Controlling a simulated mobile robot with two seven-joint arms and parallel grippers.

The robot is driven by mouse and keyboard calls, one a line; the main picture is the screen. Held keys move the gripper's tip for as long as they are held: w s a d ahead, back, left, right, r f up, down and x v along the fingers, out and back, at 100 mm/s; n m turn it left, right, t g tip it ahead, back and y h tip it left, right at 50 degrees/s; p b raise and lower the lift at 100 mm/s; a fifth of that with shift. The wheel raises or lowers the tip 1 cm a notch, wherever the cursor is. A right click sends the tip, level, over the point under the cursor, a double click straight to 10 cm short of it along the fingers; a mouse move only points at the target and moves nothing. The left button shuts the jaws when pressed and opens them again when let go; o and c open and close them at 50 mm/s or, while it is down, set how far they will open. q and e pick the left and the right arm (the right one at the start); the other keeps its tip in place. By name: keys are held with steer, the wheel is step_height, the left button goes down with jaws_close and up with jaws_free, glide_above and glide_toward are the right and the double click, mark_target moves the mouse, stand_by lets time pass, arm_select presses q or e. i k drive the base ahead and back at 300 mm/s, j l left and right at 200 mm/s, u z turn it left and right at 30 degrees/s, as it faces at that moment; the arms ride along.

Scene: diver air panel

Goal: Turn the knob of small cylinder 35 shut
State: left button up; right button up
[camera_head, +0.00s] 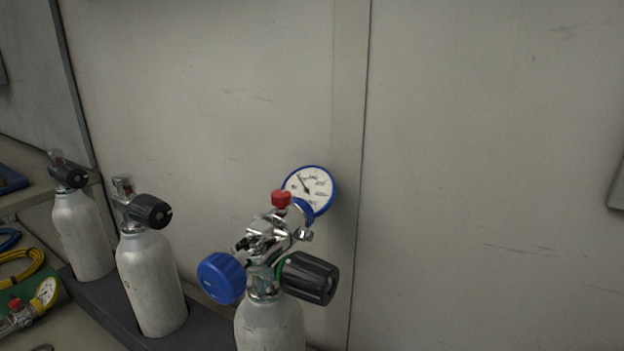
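Three small pale grey cylinders stand upright in a row. The nearest cylinder (270,328) is cut off by the bottom edge. Its valve has a black ribbed knob (310,278) on the right. A chrome regulator (268,236) is fitted on it, with a blue knob (221,277), a red cap (281,198) and a blue-rimmed gauge (309,190). The middle cylinder (150,280) has a black knob (150,211), and the far left cylinder (80,237) has another (70,177). No number 35 is readable on any of them. Neither of my grippers is in view.
The cylinders stand along a dark rack (107,302) before a pale wall panel (200,90). At lower left lie a yellow hose (24,271), a blue hose and a yellow gauge (45,291) with a red-capped fitting. The space right of the nearest cylinder looks clear.

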mark_target(307, 278)
steer(key=k+l+u, duration=0.15)
steer(key=u, duration=0.2)
steer(key=k+u, duration=0.35)
